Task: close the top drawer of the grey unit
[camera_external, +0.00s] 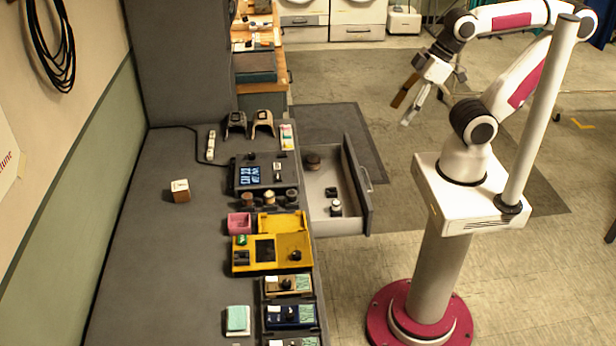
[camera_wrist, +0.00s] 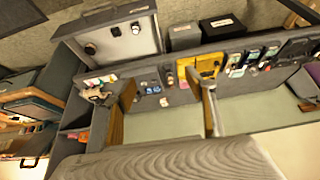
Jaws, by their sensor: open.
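The grey unit (camera_external: 150,255) runs along the wall on the left of the external view. Its drawer (camera_external: 322,179) stands pulled out to the right, its dark front panel (camera_external: 357,187) and handle (camera_external: 363,178) facing the floor area near my arm. A brown round item (camera_external: 313,160) and small black and white items (camera_external: 335,207) lie inside. The open drawer also shows at the upper left of the wrist view (camera_wrist: 130,42). My gripper (camera_external: 401,114) is open and empty, in the air beyond the drawer front and apart from it. Its two fingers show in the wrist view (camera_wrist: 160,78).
A wooden bench (camera_external: 262,90) stands behind. Floor between the drawer front and my base is free.

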